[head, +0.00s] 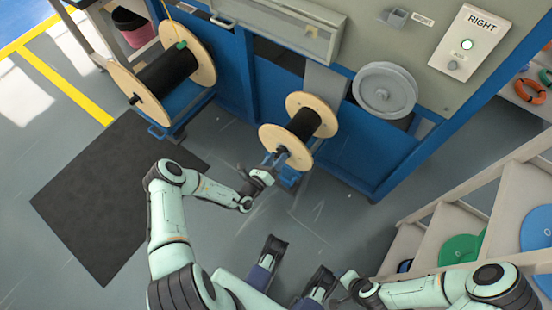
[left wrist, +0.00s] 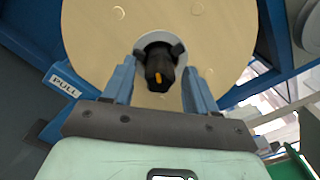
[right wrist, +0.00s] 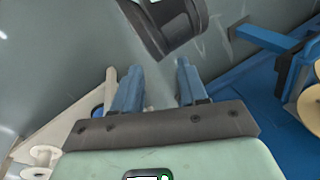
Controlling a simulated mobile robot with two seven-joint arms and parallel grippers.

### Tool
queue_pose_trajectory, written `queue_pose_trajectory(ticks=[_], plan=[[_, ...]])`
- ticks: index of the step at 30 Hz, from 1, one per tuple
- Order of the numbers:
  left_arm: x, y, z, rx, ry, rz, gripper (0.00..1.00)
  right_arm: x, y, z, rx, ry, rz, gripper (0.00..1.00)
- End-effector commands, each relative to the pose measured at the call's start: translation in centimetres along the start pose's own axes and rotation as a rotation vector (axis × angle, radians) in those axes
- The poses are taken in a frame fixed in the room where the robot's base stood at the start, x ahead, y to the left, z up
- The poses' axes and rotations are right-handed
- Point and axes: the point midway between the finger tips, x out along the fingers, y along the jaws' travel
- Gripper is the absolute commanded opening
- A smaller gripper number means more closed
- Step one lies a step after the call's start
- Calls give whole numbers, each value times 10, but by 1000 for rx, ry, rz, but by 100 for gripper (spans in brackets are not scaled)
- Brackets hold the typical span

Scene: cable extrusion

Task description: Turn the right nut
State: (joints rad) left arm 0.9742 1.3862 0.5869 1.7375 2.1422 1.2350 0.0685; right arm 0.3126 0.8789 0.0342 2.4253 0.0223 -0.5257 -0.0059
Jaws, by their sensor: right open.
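The right nut (left wrist: 160,70) is a small black knob with an orange mark. It sits at the hub of the smaller wooden spool (head: 305,104), which holds black cable. In the head view my left gripper (head: 272,163) hides most of the nut. In the left wrist view my left gripper (left wrist: 160,62) is open, with one finger on each side of the nut and a gap showing beside it. My right gripper (right wrist: 155,75) is open and empty, low over the floor and away from the spool.
A larger spool of black cable (head: 168,72) stands at the left. The blue machine (head: 355,160) carries a grey wheel (head: 385,90) and a RIGHT panel (head: 472,42). A shelf (head: 450,225) with coloured reels stands at the right.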

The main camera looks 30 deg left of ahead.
Motion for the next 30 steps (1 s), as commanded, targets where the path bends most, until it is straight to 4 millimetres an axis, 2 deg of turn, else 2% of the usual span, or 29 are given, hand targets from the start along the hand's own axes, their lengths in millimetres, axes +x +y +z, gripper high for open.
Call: queue_pose_trajectory(ticks=[8, 13, 17, 24, 30], plan=[[0, 0, 0, -2, 1, 1, 59, 0, 0, 0, 0, 1, 0, 43], [-13, 0, 0, -2, 3, 3, 59, -4, -1, 4, -1, -11, -1, 43], [-38, 0, 1, -2, 3, 5, 59, -12, -4, 13, -3, -37, -2, 43], [-92, 0, 1, -3, 1, 5, 59, -24, -8, 30, -7, -86, -5, 43], [-123, 0, 0, -2, 2, 3, 59, -28, -10, 38, -9, -109, -6, 43]])
